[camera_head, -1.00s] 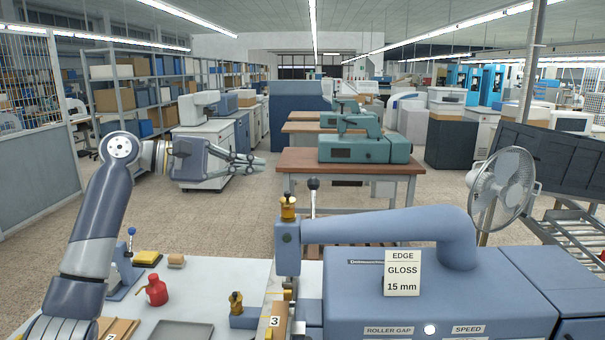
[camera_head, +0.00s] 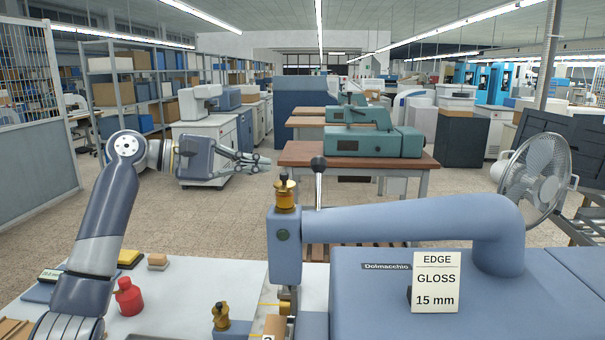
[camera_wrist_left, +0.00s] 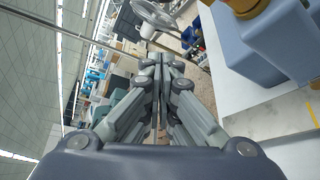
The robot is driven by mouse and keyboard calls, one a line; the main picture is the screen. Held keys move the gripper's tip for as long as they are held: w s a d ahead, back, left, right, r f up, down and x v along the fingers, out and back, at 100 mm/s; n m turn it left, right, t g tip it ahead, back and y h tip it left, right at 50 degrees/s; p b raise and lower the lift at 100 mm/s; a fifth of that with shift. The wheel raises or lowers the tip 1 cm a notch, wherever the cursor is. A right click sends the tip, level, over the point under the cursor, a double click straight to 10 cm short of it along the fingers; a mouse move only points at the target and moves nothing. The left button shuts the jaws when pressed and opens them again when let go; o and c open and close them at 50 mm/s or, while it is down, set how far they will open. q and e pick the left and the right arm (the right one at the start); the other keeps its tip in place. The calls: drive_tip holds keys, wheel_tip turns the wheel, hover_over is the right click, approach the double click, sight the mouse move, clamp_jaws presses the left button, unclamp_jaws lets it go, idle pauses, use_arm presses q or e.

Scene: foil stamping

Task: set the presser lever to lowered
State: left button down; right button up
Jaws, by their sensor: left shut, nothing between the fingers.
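The presser lever (camera_head: 318,182) is a thin metal rod with a dark ball knob. It stands upright just behind the blue-grey head (camera_head: 285,248) of the stamping machine in the head view; its lower part is hidden. My left gripper (camera_head: 262,162) is shut and empty, raised to the left of the knob at about its height in the picture, apart from it. In the left wrist view the closed fingers (camera_wrist_left: 163,72) reach forward with nothing between them. The machine's blue-grey body is at the right there. My right gripper is not in view.
The machine's thick arm (camera_head: 410,220) runs right from the head, with a sign (camera_head: 436,282) below it. A brass knob (camera_head: 284,192) tops the head. A red bottle (camera_head: 128,297) and small blocks (camera_head: 157,261) are on the white table. A fan (camera_head: 540,180) stands at right.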

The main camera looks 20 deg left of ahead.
sight(318, 189)
use_arm(q)
drive_tip(key=shift+s+r, duration=0.15)
drive_tip(key=shift+s, duration=0.05)
drive_tip(key=shift+d, duration=0.15)
drive_tip(key=w+d+p, duration=0.2)
drive_tip(key=d+p, duration=0.3)
drive_tip(key=d, duration=0.3)
drive_tip(key=shift+w+d+f, duration=0.2)
drive_tip(key=shift+w+d, duration=0.05)
drive_tip(key=shift+d, duration=0.15)
drive_tip(key=shift+w, duration=0.1)
drive_tip(key=shift+d, duration=0.15)
